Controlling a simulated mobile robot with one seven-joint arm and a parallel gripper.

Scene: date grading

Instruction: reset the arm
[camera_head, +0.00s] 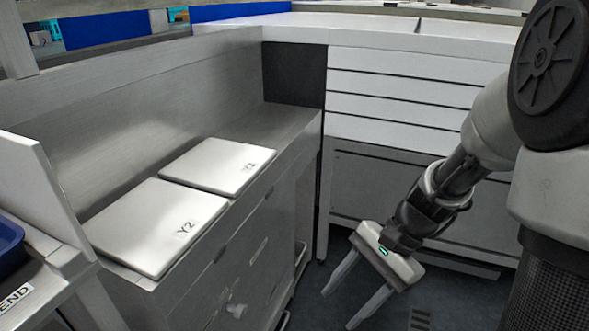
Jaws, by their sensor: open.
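My arm (490,130) comes in from the right side and reaches down and to the left. My gripper (345,303) hangs at its end over the dark floor, to the right of the steel counter. Its two fingers are spread apart with nothing between them. The gripper touches nothing that I can see.
A steel counter (290,122) on the left carries two pale plates, one marked Y2 (150,225) and another plate (217,165) behind it. White slatted panels (415,90) stand behind the arm. A blue tray (8,240) shows at the left edge.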

